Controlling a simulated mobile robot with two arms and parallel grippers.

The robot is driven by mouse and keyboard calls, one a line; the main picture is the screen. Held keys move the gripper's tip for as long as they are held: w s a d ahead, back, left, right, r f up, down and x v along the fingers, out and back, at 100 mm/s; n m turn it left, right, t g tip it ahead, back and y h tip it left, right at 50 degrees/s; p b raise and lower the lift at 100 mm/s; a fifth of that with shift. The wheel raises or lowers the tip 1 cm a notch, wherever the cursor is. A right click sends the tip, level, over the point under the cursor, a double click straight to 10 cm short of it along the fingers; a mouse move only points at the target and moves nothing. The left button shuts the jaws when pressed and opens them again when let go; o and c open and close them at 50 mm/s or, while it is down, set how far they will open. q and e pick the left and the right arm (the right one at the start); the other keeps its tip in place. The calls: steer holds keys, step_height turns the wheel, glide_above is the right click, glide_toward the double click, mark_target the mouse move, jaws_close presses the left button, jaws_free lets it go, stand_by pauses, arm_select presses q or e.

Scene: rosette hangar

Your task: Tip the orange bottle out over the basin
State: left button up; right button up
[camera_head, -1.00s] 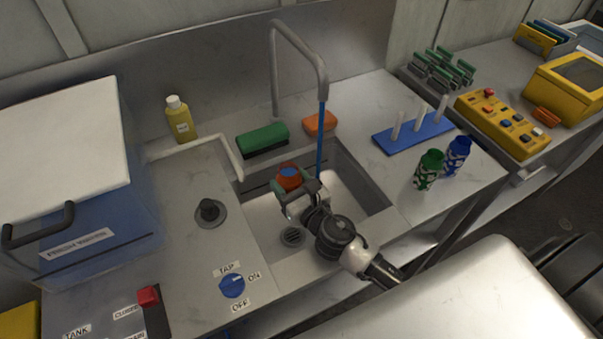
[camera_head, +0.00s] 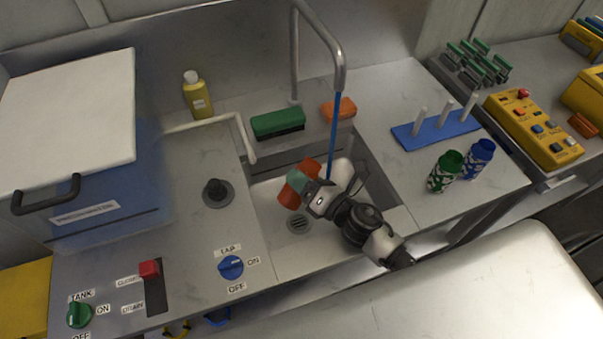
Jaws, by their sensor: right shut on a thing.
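The orange bottle (camera_head: 288,197) is in my right gripper (camera_head: 309,190), over the basin (camera_head: 262,203). It is tipped well over from upright, with a teal band around its middle. My right gripper is shut on it, and its arm comes in from the lower right. I cannot clearly see the bottle's mouth or any liquid leaving it. The basin's drain (camera_head: 298,224) shows just below the bottle. A blue stream (camera_head: 334,135) falls from the tap spout (camera_head: 339,80) and passes behind my right gripper. My left gripper is not in view.
A green brush (camera_head: 278,123), an orange sponge (camera_head: 338,108) and a yellow bottle (camera_head: 197,95) stand behind the basin. The blue tap knob (camera_head: 231,267) is in front.

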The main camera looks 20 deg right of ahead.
steer(key=m+p, duration=0.1)
steer(key=m, duration=0.3)
steer(key=m+p, duration=0.1)
steer(key=m, duration=0.3)
steer(key=shift+w+d+f, duration=0.1)
steer(key=shift+d+f, duration=0.05)
steer(key=shift+d, duration=0.05)
steer(key=m, duration=0.1)
steer(key=m+p, duration=0.1)
steer(key=m, duration=0.2)
steer(key=shift+f+m+p, duration=0.25)
steer(key=shift+m+p, duration=0.05)
steer(key=shift+p, duration=0.05)
steer(key=m, duration=0.3)
steer(key=shift+a+f+p, duration=0.1)
steer(key=shift+f+p, duration=0.15)
steer(key=shift+p, duration=0.1)
steer(key=shift+f+m, duration=0.15)
steer(key=shift+m, duration=0.45)
stand_by(0.7)
